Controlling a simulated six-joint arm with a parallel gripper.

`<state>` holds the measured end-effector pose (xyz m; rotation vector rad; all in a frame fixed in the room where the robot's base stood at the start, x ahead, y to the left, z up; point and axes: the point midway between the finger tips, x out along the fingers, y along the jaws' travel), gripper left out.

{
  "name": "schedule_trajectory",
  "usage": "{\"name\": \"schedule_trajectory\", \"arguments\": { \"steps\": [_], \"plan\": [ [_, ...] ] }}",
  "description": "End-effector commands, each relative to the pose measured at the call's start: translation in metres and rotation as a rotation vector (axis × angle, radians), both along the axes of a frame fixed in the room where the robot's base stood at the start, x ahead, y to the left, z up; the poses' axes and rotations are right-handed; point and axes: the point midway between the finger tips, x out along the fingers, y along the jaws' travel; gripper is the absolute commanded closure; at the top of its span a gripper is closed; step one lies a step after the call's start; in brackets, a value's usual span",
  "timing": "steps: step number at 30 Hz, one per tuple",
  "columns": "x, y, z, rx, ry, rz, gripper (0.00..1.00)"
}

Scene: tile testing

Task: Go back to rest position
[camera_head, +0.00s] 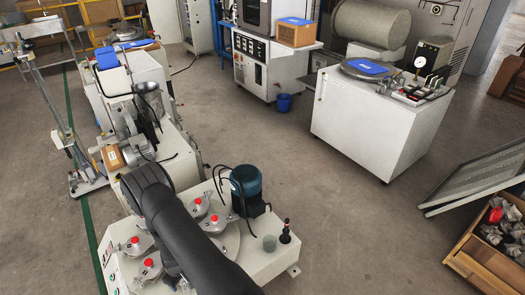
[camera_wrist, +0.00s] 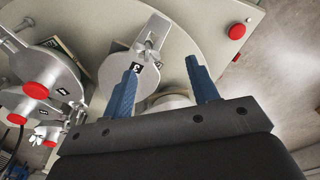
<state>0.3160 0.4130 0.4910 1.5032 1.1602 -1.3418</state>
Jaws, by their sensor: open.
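My gripper (camera_wrist: 163,64) shows in the wrist view with its two blue fingers apart and nothing seen held between them. It is over a white machine top with metal clamps. A clamp marked 3 (camera_wrist: 147,77) lies beyond and between the fingers; I cannot tell how far below it is. In the head view my black arm reaches down over the white machine (camera_head: 262,262) in the foreground and hides the gripper and part of the machine top.
Several red-knobbed clamps (camera_head: 214,220), a green motor (camera_head: 246,181) and a dark upright fitting (camera_head: 285,233) stand on the machine. A white cabinet (camera_head: 355,120) bears a blue tile (camera_head: 369,67). A wooden crate (camera_head: 480,262) is at right. The floor between is clear.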

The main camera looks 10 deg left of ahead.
Motion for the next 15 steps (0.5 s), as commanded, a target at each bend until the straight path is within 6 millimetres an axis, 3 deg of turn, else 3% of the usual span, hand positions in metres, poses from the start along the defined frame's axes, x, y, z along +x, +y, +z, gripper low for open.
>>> {"name": "schedule_trajectory", "arguments": {
  "steps": [15],
  "plan": [
    [0.079,-0.043,0.054,-0.003,-0.001,-0.331,0.46]
  ]
}}
